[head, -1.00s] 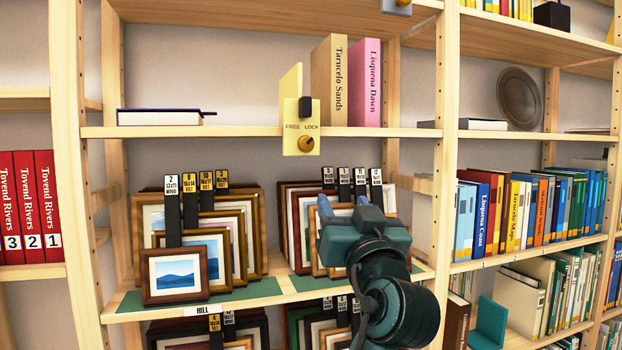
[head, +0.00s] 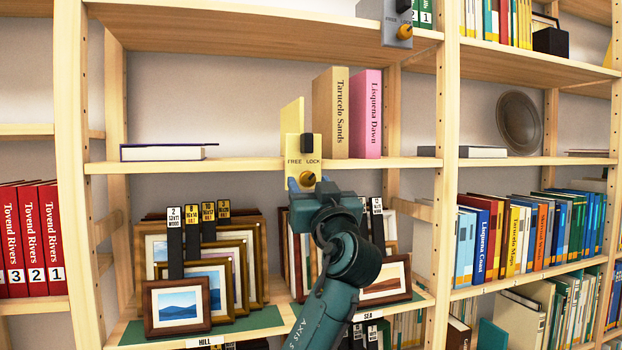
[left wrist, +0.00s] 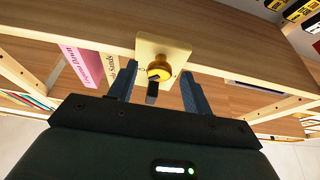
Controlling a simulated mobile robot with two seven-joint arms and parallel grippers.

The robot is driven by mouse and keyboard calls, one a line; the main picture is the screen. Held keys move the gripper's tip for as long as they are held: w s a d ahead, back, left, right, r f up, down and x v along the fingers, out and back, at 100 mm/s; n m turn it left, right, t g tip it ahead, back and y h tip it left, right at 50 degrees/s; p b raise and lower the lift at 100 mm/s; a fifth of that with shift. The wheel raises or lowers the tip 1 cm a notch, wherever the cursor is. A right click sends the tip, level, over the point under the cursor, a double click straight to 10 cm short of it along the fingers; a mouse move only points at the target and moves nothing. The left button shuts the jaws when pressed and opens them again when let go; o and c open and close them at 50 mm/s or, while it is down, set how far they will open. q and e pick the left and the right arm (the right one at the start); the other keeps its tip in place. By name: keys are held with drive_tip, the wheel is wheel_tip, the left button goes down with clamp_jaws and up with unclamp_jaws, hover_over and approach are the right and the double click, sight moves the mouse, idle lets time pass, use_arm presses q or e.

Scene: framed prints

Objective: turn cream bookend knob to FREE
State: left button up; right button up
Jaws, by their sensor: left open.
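The cream bookend (head: 293,140) stands on the middle shelf, and its front plate hangs over the shelf edge with the words FREE on the left and LOCK on the right. A brass knob (head: 307,180) sits low on the plate, below a black block. My left gripper (head: 306,185) is just below and in front of the knob, its blue fingers pointing up at it. In the left wrist view the knob (left wrist: 160,70) lies between the open fingers of my gripper (left wrist: 158,76), with no clear contact. The knob's exact setting is hard to read. My right gripper is not in view.
Two upright books, tan (head: 330,112) and pink (head: 367,114), stand right of the bookend. A flat book (head: 165,152) lies to the left. Framed prints (head: 177,306) fill the shelf below. A grey bookend (head: 396,32) with another knob is on the upper shelf.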

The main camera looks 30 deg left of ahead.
use_arm(q)
drive_tip(key=shift+w+a, duration=0.1)
drive_tip(key=shift+a, duration=0.05)
drive_tip(key=c, duration=1)
drive_tip(key=shift+o, duration=0.2)
drive_tip(key=shift+b, duration=0.3)
